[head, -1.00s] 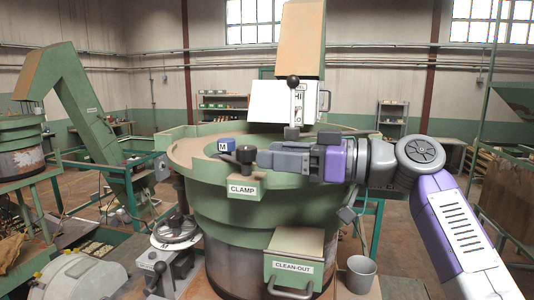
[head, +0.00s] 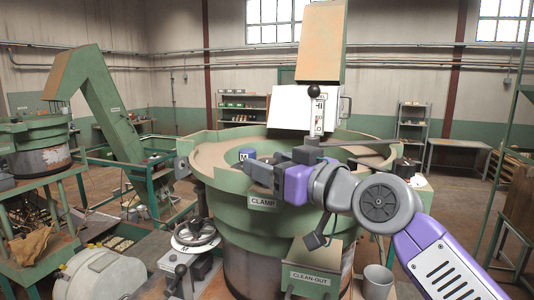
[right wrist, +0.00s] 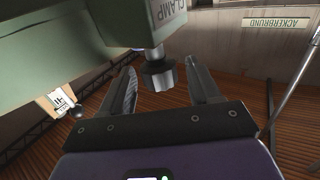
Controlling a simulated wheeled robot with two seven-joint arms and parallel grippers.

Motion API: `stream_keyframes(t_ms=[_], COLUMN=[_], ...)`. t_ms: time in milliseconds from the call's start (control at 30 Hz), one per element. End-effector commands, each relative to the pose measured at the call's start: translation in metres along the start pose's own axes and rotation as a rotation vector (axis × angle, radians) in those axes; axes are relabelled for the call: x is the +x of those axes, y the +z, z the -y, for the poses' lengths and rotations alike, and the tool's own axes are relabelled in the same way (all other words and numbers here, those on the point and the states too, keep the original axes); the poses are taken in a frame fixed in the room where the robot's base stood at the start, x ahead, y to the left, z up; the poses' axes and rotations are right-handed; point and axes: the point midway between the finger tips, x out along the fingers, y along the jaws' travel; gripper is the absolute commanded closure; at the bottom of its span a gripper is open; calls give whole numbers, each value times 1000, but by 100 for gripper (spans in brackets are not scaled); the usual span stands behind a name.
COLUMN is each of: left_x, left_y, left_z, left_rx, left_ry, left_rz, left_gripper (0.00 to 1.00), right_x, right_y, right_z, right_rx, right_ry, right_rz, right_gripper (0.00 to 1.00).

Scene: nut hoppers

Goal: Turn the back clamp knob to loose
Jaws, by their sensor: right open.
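A dark round clamp knob (right wrist: 159,75) on a short metal stem shows in the right wrist view, by a green block with a CLAMP label (right wrist: 168,14). My right gripper (right wrist: 160,66) is open, with one finger on each side of the knob and a gap visible on both sides. In the head view my right gripper (head: 256,169) is at the near rim of the green bowl (head: 230,197), above the CLAMP label (head: 263,202), and hides the knob. I cannot tell from the labels whether this is the back knob. My left gripper is not in view.
A blue cap marked M (head: 246,153) is close beside my right gripper. A lever with a black ball (head: 314,91) stands over the bowl. A handwheel (head: 195,233), a clean-out box (head: 312,262) and a grey bucket (head: 377,282) are below the rim.

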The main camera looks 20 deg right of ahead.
Motion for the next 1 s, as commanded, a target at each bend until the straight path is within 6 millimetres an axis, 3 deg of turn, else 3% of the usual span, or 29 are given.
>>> stream_keyframes(t_ms=[133,400,800,1000], left_x=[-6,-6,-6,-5], left_y=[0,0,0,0], left_z=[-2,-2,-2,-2], left_rx=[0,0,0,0], left_ry=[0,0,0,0], left_rz=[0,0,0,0], left_gripper=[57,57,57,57], right_x=[11,12,12,11], right_y=[0,1,0,0], right_z=[0,0,0,-1], right_rx=[1,1,1,1], right_ry=[-1,-1,-1,-1], right_rz=[1,0,0,-1], right_gripper=[38,38,98,100])
